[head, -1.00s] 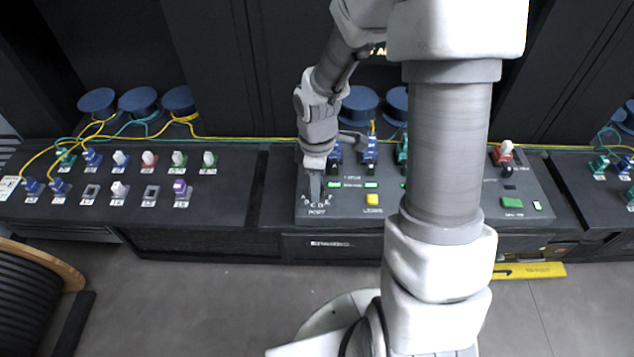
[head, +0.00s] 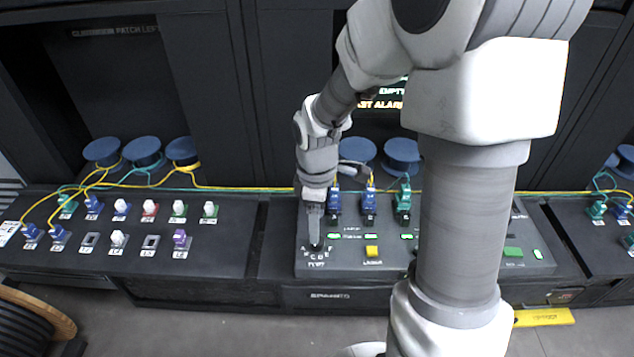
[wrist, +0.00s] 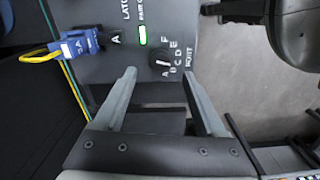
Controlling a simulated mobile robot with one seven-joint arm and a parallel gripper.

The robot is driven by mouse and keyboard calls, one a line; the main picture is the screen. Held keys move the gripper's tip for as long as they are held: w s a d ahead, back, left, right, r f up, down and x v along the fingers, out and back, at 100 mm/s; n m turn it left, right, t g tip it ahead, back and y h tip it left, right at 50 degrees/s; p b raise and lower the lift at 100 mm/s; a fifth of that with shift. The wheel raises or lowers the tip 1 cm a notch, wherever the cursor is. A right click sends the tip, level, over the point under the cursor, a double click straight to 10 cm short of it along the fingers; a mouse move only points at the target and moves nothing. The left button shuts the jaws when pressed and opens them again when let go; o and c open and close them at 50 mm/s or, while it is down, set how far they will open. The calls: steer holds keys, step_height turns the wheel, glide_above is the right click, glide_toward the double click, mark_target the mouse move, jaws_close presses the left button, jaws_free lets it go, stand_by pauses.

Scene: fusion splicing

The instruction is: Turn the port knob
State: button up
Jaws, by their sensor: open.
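The port knob (wrist: 161,62) is a small black round knob with a white pointer line, ringed by the letters A to F, beside the word PORT. In the wrist view it lies just beyond the fingertips and roughly between them. My gripper (wrist: 158,85) is open and empty, with its two grey fingers apart. In the head view my gripper (head: 315,238) points down over the knob area at the front left of the console (head: 340,265). There the fingers largely cover the knob. The knob is apart from both fingers in the wrist view.
A yellow button (head: 371,252) and green lights sit right of the knob. Blue connectors (head: 369,204) with yellow cables stand behind it. In the wrist view a blue connector (wrist: 80,45) is left of the knob. A bench (head: 225,255) with several plugs is at left.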

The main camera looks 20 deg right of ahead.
step_height(320, 180, up, 12)
steer(key=shift+f+p, duration=0.15)
steer(key=shift+p, duration=0.25)
steer(key=s+r+m+t, duration=0.5)
steer(key=s+r+m, duration=0.4)
steer(key=s+m, duration=0.4)
steer(key=shift+s+t, duration=0.3)
steer(key=shift+s, duration=0.4)
